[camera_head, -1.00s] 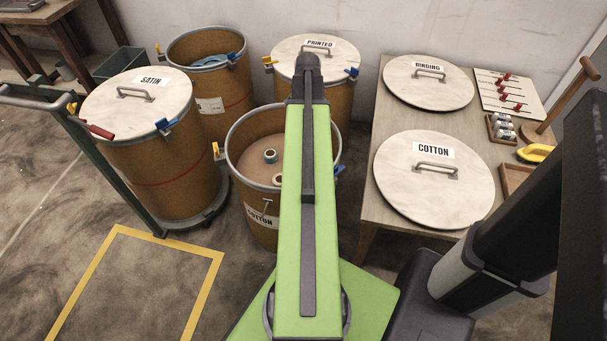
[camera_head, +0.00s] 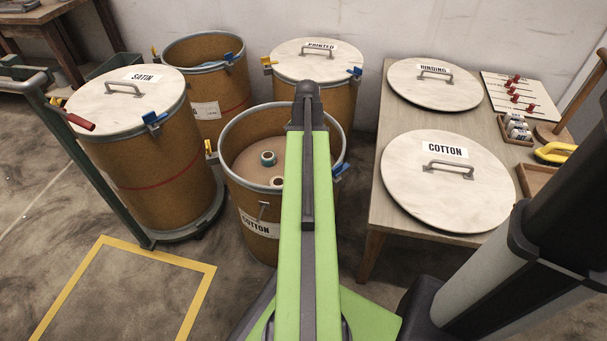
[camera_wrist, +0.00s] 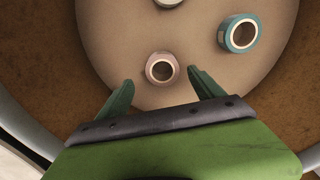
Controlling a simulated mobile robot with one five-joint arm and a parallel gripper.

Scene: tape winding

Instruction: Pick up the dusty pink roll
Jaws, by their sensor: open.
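The dusty pink roll (camera_wrist: 161,68) stands on the tan floor inside the open cotton drum, its round hole facing up in the wrist view. My gripper (camera_wrist: 158,85) is open and empty. Its two green fingers are spread at either side, with their tips just short of the roll and the roll roughly centred between them. Whether the tips are level with the roll or above it, I cannot tell. In the head view my gripper is hidden.
A teal roll (camera_wrist: 240,34) stands to the right of the pink one. Another pale roll (camera_wrist: 168,2) is cut off at the top edge. The cotton drum's rim (camera_head: 229,136) surrounds them. Lidded drums stand around, and a table (camera_head: 376,203) with lids is at right.

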